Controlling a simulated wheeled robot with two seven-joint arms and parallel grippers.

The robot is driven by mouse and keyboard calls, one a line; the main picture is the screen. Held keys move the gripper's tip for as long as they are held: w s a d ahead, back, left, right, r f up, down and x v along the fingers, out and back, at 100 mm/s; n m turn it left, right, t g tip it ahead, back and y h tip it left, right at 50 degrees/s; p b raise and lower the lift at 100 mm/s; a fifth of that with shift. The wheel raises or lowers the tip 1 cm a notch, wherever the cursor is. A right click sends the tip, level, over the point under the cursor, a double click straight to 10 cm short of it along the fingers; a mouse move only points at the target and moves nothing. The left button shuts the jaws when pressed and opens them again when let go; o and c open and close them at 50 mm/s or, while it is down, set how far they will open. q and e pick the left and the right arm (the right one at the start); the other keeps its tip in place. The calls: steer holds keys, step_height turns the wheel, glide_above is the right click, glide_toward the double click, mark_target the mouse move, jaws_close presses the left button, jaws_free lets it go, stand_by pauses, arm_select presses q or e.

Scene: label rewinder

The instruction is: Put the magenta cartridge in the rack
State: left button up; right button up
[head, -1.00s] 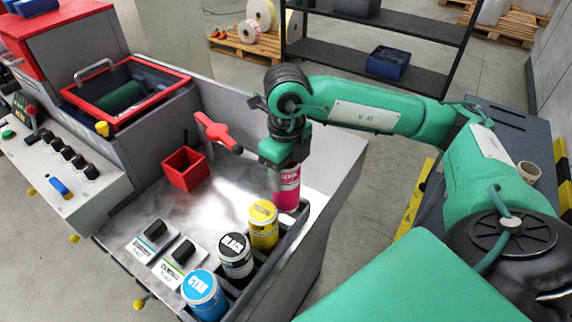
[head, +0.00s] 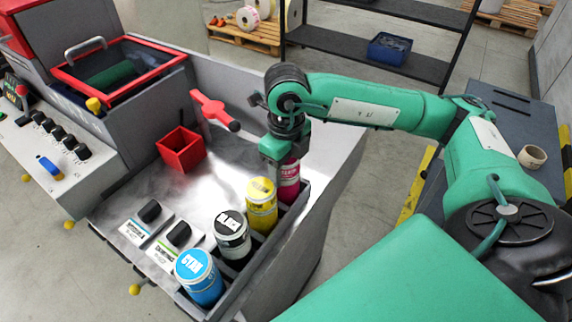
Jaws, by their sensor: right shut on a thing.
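The magenta cartridge (head: 289,182) is upright at the far end of the grey rack (head: 263,252), its lower part partly behind the yellow cartridge and the rack wall. My right gripper (head: 284,158) is shut on its top from above. The yellow cartridge (head: 262,206), the black cartridge (head: 232,236) and the cyan cartridge (head: 199,277) stand in a row in the rack. I cannot tell whether the magenta cartridge touches the rack floor. My left gripper is not in view.
A red open box (head: 181,150) and a red lever (head: 214,111) are left of my right gripper. Two small black-handled blocks on white labels (head: 146,226) lie left of the rack. The tray wall (head: 335,165) rises at the right.

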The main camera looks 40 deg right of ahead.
steer(key=shift+f+b, duration=0.3)
steer(key=shift+b, duration=0.05)
steer(key=o, duration=1.4)
steer(key=shift+c, duration=0.2)
step_height(320, 180, up, 12)
steer(key=shift+f+b, duration=0.15)
steer(key=shift+b, duration=0.45)
steer(key=shift+r, duration=1.05)
steer(key=shift+r, duration=0.1)
